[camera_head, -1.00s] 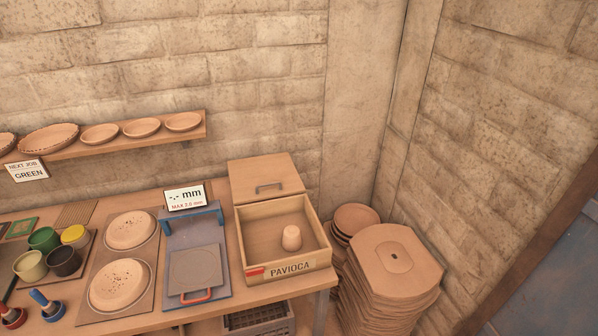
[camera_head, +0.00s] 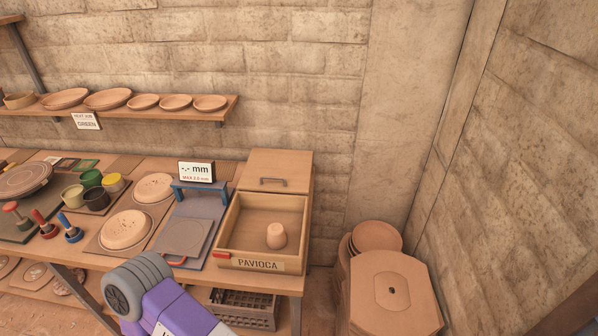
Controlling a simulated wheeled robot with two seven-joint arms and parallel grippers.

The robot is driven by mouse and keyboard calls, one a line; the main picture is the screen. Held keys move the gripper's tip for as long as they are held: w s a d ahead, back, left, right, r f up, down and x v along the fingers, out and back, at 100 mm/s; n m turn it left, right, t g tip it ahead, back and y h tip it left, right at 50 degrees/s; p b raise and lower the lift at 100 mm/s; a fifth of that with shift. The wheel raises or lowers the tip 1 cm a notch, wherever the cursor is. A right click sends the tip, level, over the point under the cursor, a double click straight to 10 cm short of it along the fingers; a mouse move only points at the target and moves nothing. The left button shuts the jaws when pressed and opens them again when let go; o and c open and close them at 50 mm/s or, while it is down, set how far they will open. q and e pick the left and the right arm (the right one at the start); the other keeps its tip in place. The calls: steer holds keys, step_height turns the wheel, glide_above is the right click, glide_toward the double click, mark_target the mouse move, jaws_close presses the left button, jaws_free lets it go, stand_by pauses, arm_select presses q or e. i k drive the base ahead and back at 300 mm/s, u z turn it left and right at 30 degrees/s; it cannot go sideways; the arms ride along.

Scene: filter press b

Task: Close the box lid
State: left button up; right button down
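The wooden box (camera_head: 225,236) labelled PAVIOCA stands at the right end of the workbench. Its lid (camera_head: 289,163), with a grey handle (camera_head: 271,181), is raised at the back, so the box is open. A small clay-coloured cup-like piece (camera_head: 276,236) sits inside, right of the middle. A purple and grey part of my arm shows at the bottom, in front of the bench and left of the box. I cannot see the fingers of either gripper.
Left of the box are a blue-framed gauge (camera_head: 203,188) with a display (camera_head: 197,172), speckled clay discs (camera_head: 126,229) and several glaze cups (camera_head: 97,199). A crate (camera_head: 243,307) is under the bench. Stacked clay slabs (camera_head: 392,309) and bowls (camera_head: 375,237) stand right of the bench.

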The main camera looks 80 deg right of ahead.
mark_target(282, 171)
steer(key=z, duration=1.75)
